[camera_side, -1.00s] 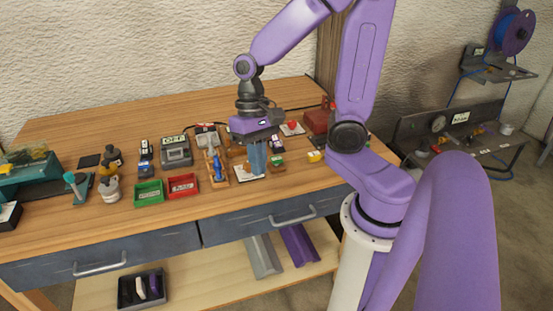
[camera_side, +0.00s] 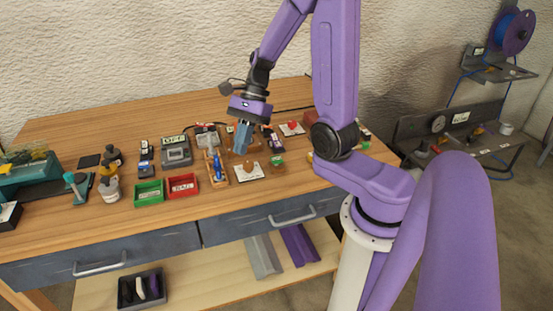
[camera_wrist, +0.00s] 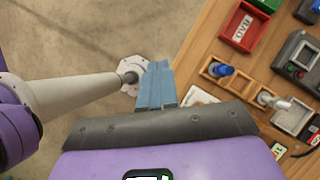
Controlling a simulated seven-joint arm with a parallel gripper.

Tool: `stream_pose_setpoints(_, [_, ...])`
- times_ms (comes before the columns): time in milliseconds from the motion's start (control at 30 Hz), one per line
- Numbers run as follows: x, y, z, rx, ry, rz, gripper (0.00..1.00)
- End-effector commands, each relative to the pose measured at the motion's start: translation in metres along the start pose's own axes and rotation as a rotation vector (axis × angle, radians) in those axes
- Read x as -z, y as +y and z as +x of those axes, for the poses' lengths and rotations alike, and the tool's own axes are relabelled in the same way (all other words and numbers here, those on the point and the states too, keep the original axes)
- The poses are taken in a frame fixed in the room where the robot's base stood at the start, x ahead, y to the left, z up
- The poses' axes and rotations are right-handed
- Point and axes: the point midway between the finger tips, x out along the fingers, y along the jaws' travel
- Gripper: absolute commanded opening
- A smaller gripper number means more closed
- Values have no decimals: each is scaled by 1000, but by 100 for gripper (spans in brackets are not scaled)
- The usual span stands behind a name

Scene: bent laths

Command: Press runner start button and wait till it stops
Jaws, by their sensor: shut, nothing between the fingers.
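No runner can be made out for certain. A grey boxy device (camera_side: 176,152) with a label stands behind the red tray; in the wrist view the grey device (camera_wrist: 300,62) shows a green and a red button at the right edge. A red button (camera_side: 292,125) on a white plate sits further right on the bench. My gripper (camera_side: 240,150) has blue fingers and is shut and empty, above the bench right of the wooden holder. In the wrist view my gripper (camera_wrist: 157,68) points past the bench edge, with the floor behind it. It appears to touch nothing.
A wooden holder (camera_side: 220,178) with a blue piece stands beside the red tray (camera_side: 183,190) and green tray (camera_side: 149,198). A white plate (camera_side: 258,176) with a small orange knob lies below my gripper. The bench front (camera_side: 100,222) is largely clear.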

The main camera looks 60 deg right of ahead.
Motion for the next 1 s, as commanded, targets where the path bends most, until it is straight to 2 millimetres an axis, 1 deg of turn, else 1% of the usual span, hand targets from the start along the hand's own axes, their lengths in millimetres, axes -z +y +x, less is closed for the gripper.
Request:
stream_pose_setpoints(33, [4,-3,-2,21,-13,67,0])
stream_pose_setpoints(233, [21,-13,-10,103,-69,318,0])
stream_pose_setpoints(533, [51,-22,-24,229,-168,688,0])
stream_pose_setpoints(767, [76,-21,-37,330,-260,966,0])
stream_pose_setpoints(1000, [105,-14,-51,438,-372,1248,0])
